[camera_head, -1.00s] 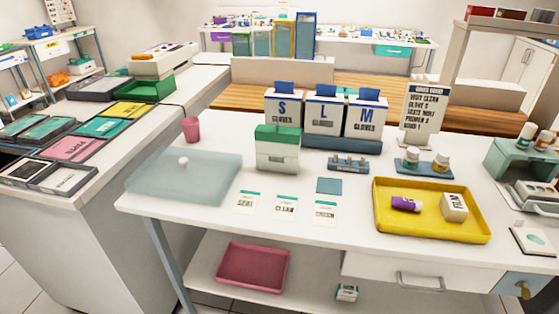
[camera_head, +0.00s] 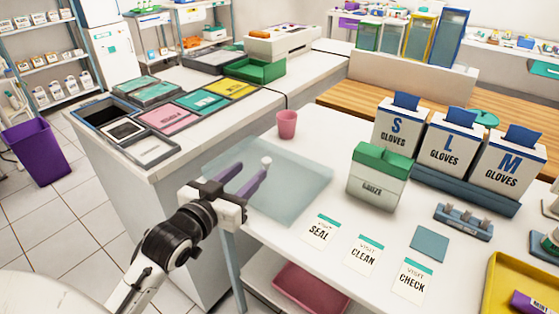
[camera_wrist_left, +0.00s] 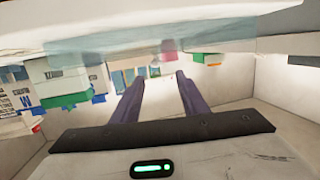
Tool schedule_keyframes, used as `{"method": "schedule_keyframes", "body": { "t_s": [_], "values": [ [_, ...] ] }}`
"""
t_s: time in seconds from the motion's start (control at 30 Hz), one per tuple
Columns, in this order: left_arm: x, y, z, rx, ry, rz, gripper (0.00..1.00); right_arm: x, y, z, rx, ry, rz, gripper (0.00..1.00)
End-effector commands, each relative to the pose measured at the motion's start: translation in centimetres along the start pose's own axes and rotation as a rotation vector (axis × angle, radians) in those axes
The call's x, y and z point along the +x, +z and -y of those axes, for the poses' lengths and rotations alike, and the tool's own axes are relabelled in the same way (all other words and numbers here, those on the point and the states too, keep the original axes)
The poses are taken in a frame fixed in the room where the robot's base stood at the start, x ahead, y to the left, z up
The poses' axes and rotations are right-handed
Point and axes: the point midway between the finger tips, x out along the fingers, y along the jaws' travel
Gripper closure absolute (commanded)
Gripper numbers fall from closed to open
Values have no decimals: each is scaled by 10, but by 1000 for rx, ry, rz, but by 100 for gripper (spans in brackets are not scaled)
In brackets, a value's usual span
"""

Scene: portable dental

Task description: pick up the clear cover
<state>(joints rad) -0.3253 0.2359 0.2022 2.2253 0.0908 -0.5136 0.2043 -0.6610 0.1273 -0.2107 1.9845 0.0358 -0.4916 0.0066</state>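The clear cover (camera_head: 295,190) is a flat, translucent bluish sheet with a small white knob (camera_head: 266,161) on top. It lies on the white table's left end. My left gripper (camera_head: 252,170), with two purple fingers, is open and empty. In the head view its fingers overlap the cover's left part, with one fingertip close to the knob. Its exact height above the cover is hard to tell. The left wrist view, which looks upside down, shows the open fingers (camera_wrist_left: 160,78) apart and the cover (camera_wrist_left: 95,40) along the top. My right gripper is not in view.
A pink cup (camera_head: 287,124) stands behind the cover. A green-lidded gauze box (camera_head: 377,180) stands to its right, with glove boxes (camera_head: 450,143) beyond. Label cards (camera_head: 362,254) lie in front. A counter with trays (camera_head: 172,115) is at left.

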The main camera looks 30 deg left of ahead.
Motion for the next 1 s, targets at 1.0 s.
{"method": "schedule_keyframes", "body": {
  "t_s": [1.0],
  "values": [
    [97, 7, -6, 3, 1, 2, 60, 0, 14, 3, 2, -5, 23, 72]
  ]
}}
